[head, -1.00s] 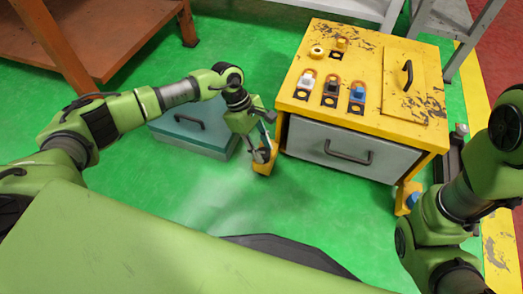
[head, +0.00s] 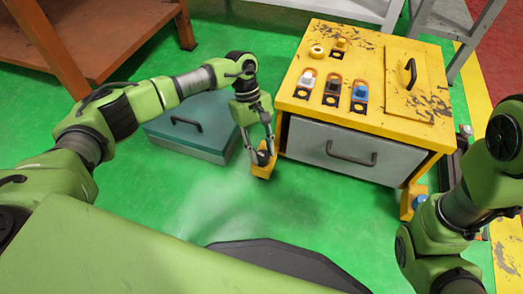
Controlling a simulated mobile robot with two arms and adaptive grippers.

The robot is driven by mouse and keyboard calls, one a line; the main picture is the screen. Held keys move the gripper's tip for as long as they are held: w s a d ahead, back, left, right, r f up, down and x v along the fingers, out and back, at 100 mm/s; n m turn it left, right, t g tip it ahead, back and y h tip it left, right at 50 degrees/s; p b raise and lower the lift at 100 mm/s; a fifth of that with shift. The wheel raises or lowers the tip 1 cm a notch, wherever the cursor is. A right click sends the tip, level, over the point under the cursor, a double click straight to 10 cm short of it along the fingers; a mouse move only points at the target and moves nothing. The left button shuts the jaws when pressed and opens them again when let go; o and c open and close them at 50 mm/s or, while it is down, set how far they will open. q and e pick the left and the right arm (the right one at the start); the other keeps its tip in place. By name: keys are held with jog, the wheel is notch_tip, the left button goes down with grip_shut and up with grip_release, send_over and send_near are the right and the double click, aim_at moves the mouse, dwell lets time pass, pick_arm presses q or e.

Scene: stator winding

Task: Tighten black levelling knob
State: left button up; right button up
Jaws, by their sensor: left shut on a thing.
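The yellow cabinet (head: 345,126) stands on the green floor, with yellow foot blocks at its front corners. My left gripper (head: 264,156) points down at the front left foot (head: 262,172).
The cabinet top carries white, black and blue fittings (head: 333,86) and a black-handled panel (head: 418,85). A grey drawer (head: 347,148) faces me. A teal box (head: 190,130) sits close left of my left gripper. Open green floor (head: 330,215) lies in front.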

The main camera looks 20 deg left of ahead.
pick_arm(q)
jog(key=shift+d+r, duration=0.1)
jog(key=shift+r, duration=0.15)
jog(key=o, duration=1.1)
jog(key=shift+f, duration=0.1)
jog(key=v, duration=1.2)
